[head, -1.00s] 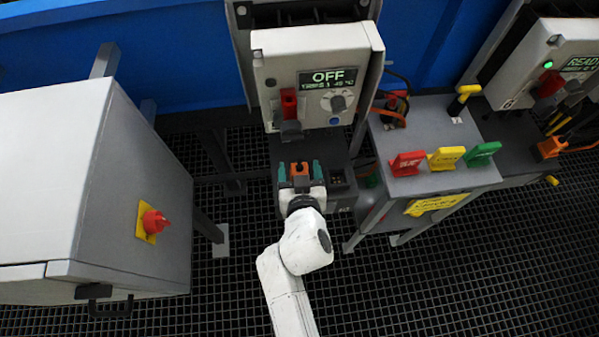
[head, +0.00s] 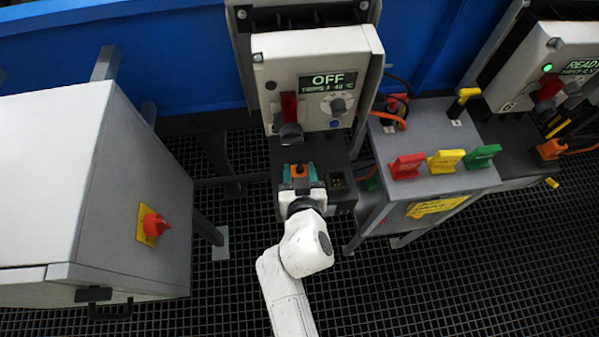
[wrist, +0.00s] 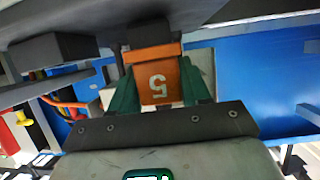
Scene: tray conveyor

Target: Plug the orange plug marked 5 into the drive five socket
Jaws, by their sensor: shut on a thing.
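The orange plug (head: 299,170) is between the teal fingers of my gripper (head: 299,176), which is shut on it. In the wrist view the orange plug (wrist: 158,82) shows an upside-down 5, with a teal finger on each side and a dark part at its far end. The plug is in front of the dark housing (head: 343,160) below the white drive box (head: 318,58), whose display reads OFF. I cannot tell how the plug's far end meets the housing. The socket opening is hidden.
A red handle (head: 289,105) sticks out above my gripper. A grey stand (head: 425,184) with red, yellow and green tags is at the right, near orange cables. A second drive reading READY (head: 577,66) is at far right. A grey cabinet (head: 60,180) with a red switch stands left.

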